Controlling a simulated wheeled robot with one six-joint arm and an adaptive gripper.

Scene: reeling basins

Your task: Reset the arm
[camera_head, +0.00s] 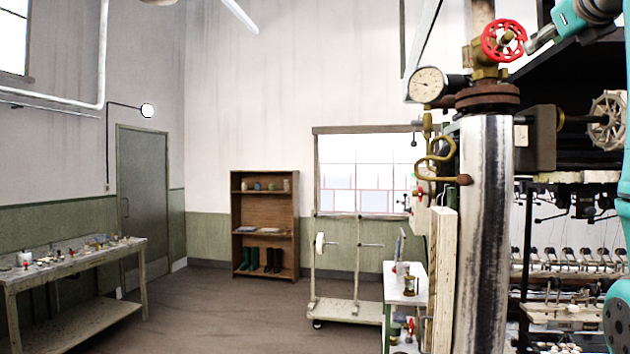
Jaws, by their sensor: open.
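My gripper (532,44) shows at the top right, at the end of my teal arm, which enters from the right edge. It is open, and its tips point left and down. They appear right beside the rim of a red valve handwheel (503,40); I cannot tell whether they touch it. The handwheel sits on a brass valve above a rusty flange on a thick upright pipe (483,230). Nothing shows held in the gripper. Part of my arm is cut off by the picture's edge.
A pressure gauge (427,85) and a curled brass tube stand left of the pipe. Dark reeling machinery (570,260) fills the right. A spoked wheel (607,120) is near my arm. A workbench (75,262), shelf (264,205) and wheeled rack (345,310) stand around open floor.

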